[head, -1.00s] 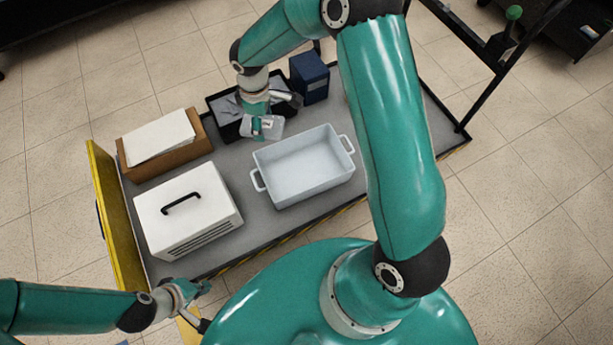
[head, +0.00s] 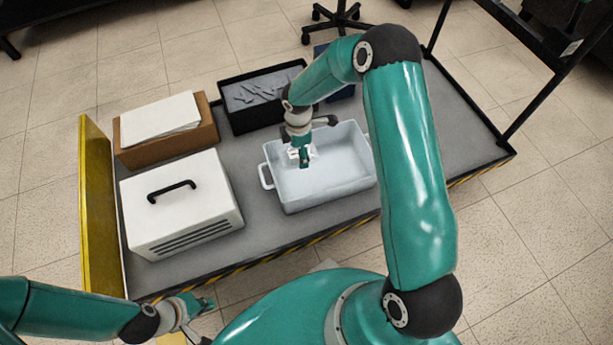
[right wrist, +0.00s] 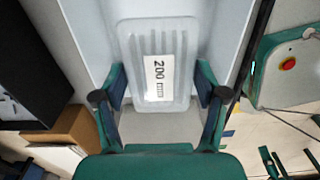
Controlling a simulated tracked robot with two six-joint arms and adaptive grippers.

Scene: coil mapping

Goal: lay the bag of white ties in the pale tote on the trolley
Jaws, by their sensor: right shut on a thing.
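The pale tote (head: 335,189) with two side handles stands on the trolley (head: 262,232). My right gripper (head: 303,158) is over its left part, reaching down into or just above it. It is shut on the bag of white ties (right wrist: 158,105), a clear ribbed packet with a white "200 mm" label, held between the fingertips of the right gripper (right wrist: 160,88) in the right wrist view. The gripper mostly hides the bag in the head view. I cannot tell whether the bag touches the tote floor. My left gripper (head: 203,320) is open and empty at the lower left, off the trolley.
A black bin (head: 243,120) with grey pieces stands behind the tote, with a dark blue box (head: 345,93) beside it. A white case (head: 180,215) with a black handle and a brown box (head: 172,152) with papers stand left. The trolley's right end is bare.

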